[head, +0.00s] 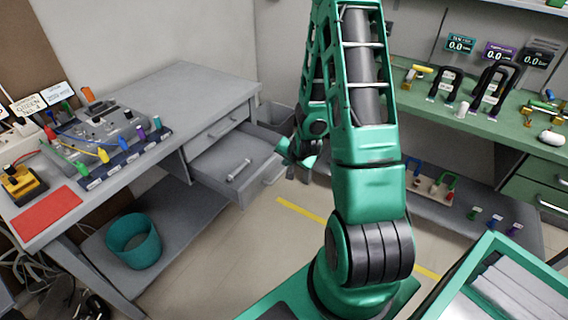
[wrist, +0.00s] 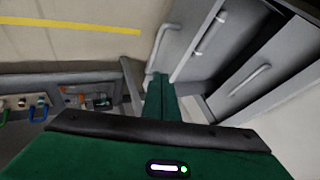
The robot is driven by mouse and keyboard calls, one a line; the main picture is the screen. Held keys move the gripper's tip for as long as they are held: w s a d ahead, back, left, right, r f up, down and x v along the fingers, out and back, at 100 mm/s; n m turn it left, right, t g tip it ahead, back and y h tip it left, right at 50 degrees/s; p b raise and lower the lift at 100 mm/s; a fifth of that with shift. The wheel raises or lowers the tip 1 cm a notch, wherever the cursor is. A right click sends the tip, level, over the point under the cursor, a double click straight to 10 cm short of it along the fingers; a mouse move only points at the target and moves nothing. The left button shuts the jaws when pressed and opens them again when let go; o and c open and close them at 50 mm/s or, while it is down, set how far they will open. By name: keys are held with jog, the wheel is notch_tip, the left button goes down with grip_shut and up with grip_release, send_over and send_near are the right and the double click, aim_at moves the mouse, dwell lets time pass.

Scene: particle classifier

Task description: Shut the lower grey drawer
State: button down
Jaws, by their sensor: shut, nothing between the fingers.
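The lower grey drawer (head: 262,192) stands pulled out from the grey desk in the head view, its front and bar handle facing right. It also shows in the wrist view (wrist: 180,28), near the fingers. My gripper (head: 290,161) is shut and empty, close to the far right end of that drawer's front. In the wrist view my gripper's green fingers (wrist: 160,80) point toward the grey drawer fronts. I cannot tell whether they touch. Another bar handle (head: 238,170) shows further back, and the top drawer (head: 216,130) looks flush with the desk.
The grey desk (head: 180,85) carries a device with cables and a red mat (head: 46,214). A teal bin (head: 134,240) stands on the shelf below. A green workbench (head: 470,120) is at right. The floor with a yellow line (head: 300,209) is clear beside the drawer.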

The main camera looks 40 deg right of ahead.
send_near(273, 163)
notch_tip(273, 163, down, 4)
jog(key=s+d, duration=0.2)
jog(key=w, duration=0.3)
jog(key=shift+w+a, duration=0.3)
jog(key=shift+a, duration=0.05)
jog(key=shift+w+a, duration=0.2)
jog(key=shift+w, duration=0.3)
jog(key=shift+d, duration=0.1)
jog(key=shift+w, duration=0.1)
